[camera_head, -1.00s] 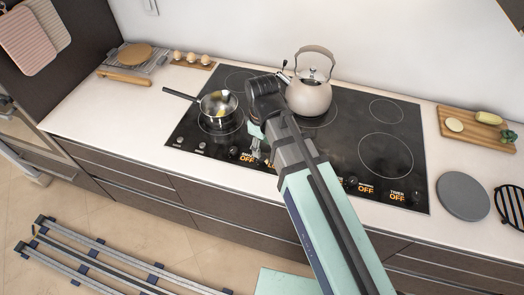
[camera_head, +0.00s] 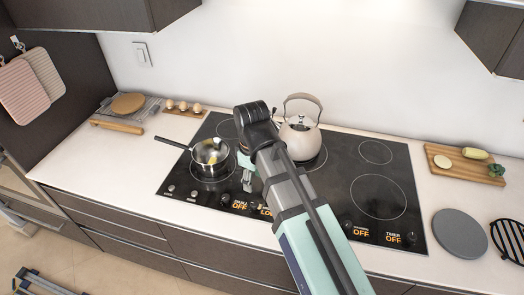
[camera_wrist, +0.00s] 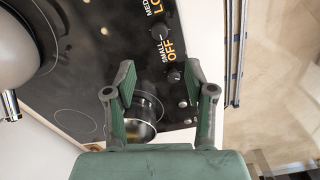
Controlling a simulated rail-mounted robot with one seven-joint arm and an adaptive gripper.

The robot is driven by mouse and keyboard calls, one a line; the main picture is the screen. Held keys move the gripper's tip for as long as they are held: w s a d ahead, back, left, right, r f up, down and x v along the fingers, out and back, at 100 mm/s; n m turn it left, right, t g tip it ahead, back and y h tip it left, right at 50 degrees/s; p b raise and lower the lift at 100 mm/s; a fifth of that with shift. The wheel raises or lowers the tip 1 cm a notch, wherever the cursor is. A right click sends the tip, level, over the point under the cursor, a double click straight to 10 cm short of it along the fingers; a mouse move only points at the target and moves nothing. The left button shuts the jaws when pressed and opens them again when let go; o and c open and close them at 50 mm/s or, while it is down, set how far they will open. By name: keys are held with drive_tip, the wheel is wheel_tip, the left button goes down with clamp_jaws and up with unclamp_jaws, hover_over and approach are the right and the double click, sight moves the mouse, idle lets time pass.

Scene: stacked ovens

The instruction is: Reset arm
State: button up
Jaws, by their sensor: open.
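My gripper shows in the wrist view (camera_wrist: 160,90) with its two fingers spread apart and nothing between them. In the head view my arm reaches over the cooktop and my gripper (camera_head: 246,178) is partly hidden behind the wrist, above the front of the cooktop. A steel pan (camera_head: 210,152) with something yellow inside sits on the front left burner, to the left of my gripper. The pan also shows in the wrist view (camera_wrist: 143,108), beyond the fingers. A beige kettle (camera_head: 299,138) stands on a rear burner behind my arm.
The black cooktop (camera_head: 345,175) has knobs along its front edge, and one display reads LO. At the right are a cutting board (camera_head: 462,172) with vegetables, a grey round plate (camera_head: 460,233) and a black rack (camera_head: 508,240). Eggs (camera_head: 184,106) stand at the left. Cabinets (camera_head: 497,35) hang above.

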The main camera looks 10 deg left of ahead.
sight(255, 203)
drive_tip(key=shift+f, duration=5.95)
drive_tip(key=shift+r, duration=0.1)
drive_tip(key=shift+f, duration=0.2)
drive_tip(key=n, duration=0.6)
drive_tip(key=shift+r, duration=0.1)
drive_tip(key=n+b, duration=0.1)
drive_tip(key=n, duration=0.5)
drive_tip(key=shift+r, duration=1)
